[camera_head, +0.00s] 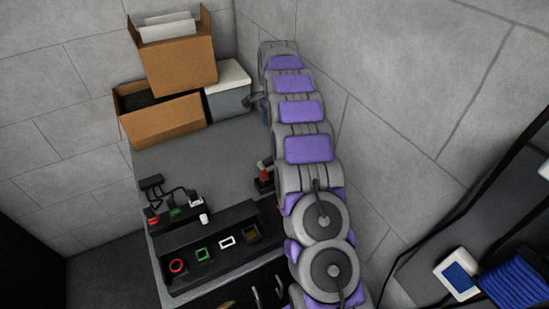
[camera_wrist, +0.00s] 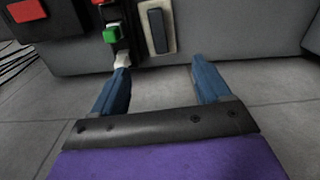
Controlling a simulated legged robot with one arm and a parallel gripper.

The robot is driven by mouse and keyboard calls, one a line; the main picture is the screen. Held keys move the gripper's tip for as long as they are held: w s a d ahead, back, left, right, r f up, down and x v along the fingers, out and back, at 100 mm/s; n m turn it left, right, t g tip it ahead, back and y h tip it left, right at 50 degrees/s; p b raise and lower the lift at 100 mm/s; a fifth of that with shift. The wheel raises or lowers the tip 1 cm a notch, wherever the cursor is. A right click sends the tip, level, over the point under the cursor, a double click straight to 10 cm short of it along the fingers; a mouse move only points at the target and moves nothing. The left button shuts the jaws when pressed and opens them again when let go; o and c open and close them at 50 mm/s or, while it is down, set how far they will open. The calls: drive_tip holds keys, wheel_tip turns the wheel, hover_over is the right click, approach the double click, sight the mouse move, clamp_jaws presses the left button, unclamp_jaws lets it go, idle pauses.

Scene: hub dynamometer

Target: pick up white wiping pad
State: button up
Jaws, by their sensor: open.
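My gripper (camera_wrist: 158,72) shows in the wrist view with its two blue fingers apart and nothing between them. A small white block (camera_wrist: 122,61) is by the tip of the left finger, below a green block (camera_wrist: 112,34); I cannot tell if it touches the finger. I cannot tell for certain which white piece is the wiping pad. My gripper cannot be made out clearly in the head view, where my arm stretches toward the back corner.
A black panel (camera_head: 215,263) with red, green, white and brown outlines lines the bench front. Cardboard boxes (camera_head: 165,118) and a grey bin (camera_head: 228,93) stand at the back. The grey bench top (camera_head: 205,157) is clear in the middle. Walls close in behind and right.

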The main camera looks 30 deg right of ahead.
wheel_tip(320, 180, down, 11)
drive_tip(key=shift+a+f+b, duration=0.1)
drive_tip(key=shift+b, duration=0.9)
drive_tip(key=shift+d+f, duration=0.2)
drive_tip(key=shift+f, duration=0.6)
wheel_tip(320, 180, down, 4)
drive_tip(key=shift+f+b, duration=0.25)
drive_tip(key=shift+b, duration=0.45)
drive_tip(key=shift+d, duration=0.1)
drive_tip(key=shift+r, duration=0.1)
drive_tip(key=shift+c, duration=0.2)
drive_tip(key=c, duration=0.7)
drive_tip(key=shift+o, duration=0.2)
wheel_tip(320, 180, up, 10)
drive_tip(key=shift+p, duration=0.95)
